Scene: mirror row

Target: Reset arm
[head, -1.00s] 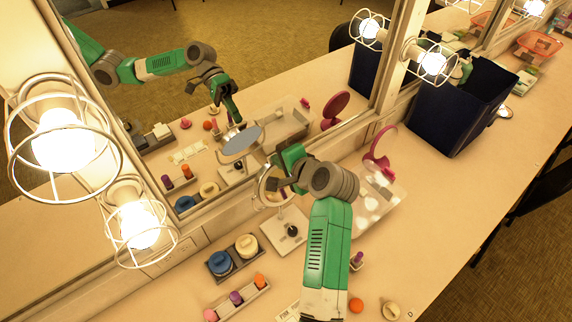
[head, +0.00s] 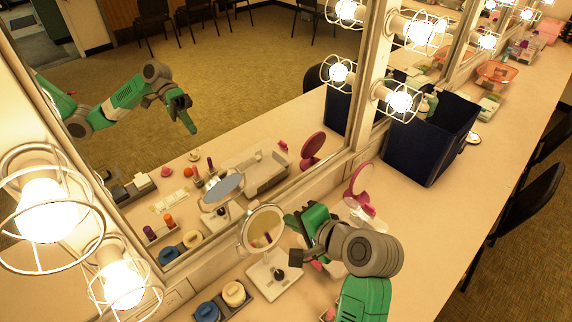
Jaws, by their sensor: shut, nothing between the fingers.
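My green and grey arm rises from the lower right of the head view, with my gripper (head: 297,220) at its end. The gripper is in the air over the counter, just right of the round mirror on a stand (head: 262,232) in the picture. It is shut and holds nothing. The wall mirror (head: 230,75) shows my arm's reflection, with the hand pointing down. My arm hides part of the counter beneath it.
A pink hand mirror (head: 362,180) stands behind my gripper. A dark blue bin (head: 432,140) is further right. A blue round pot (head: 207,311) and a cream one (head: 233,293) sit at the lower left. Caged bulbs (head: 45,210) line the wall mirror frame.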

